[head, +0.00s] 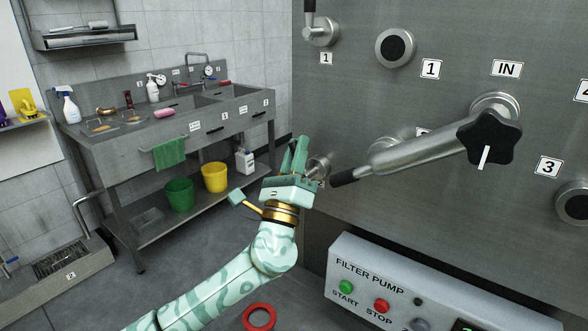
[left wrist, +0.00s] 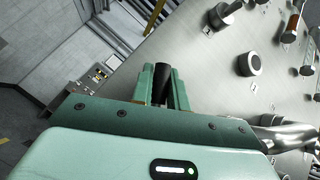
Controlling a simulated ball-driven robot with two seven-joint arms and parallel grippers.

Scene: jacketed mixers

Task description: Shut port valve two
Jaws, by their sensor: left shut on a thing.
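Port valve two (head: 320,167) is the small metal valve low on the left of the steel panel, partly covered by my left gripper. My left gripper (head: 298,150) reaches it from the left, its fingers pointing up. In the left wrist view my fingers (left wrist: 162,88) are shut around a black grip (left wrist: 163,78), which looks like the valve's handle. In the head view the handle is mostly hidden by the fingers, so its exact angle cannot be told. My right gripper is in neither view.
A swing pipe (head: 425,148) with a black star knob (head: 488,137) and a black-tipped lever (head: 343,178) extends close to the right of my gripper. Valve one (head: 320,33) is above. The filter pump box (head: 410,290) is below. A sink bench (head: 180,140) stands at left.

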